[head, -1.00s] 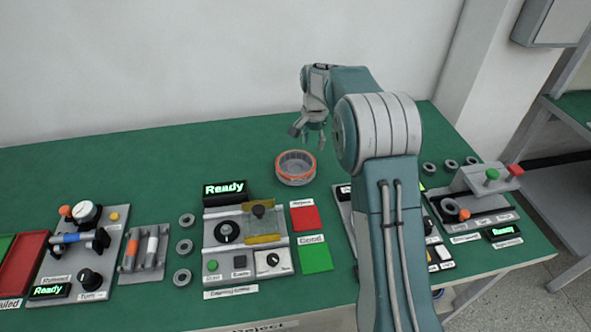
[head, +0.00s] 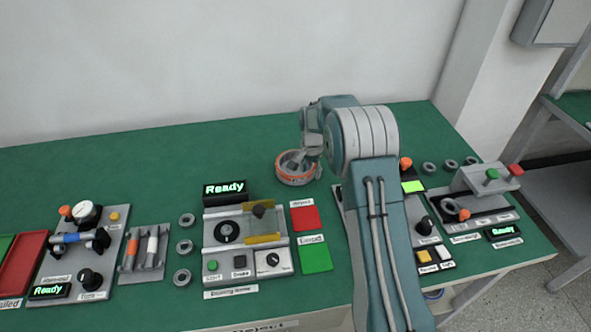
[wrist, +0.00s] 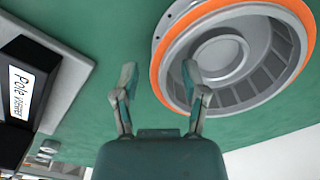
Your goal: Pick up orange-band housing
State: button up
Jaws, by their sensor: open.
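The orange-band housing (head: 296,168) is a round grey part with an orange rim, standing on the green table behind the middle station. In the wrist view the housing (wrist: 236,48) lies open side up, with a ribbed inner wall and a round hub. My gripper (head: 314,162) is low at the housing's right side in the head view. In the wrist view my gripper (wrist: 160,80) is open, with one finger over the housing's near rim and inside and the other outside it. Nothing is between the fingers except perhaps the rim; I cannot tell whether they touch it.
A station with a Ready display (head: 225,189) stands in front of the housing. A red pad (head: 305,218) and a green pad (head: 316,258) lie beside it. Grey rings (head: 186,247) lie to the left. The table behind the housing is clear.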

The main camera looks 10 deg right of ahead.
grip_shut()
jog(key=shift+r, duration=0.1)
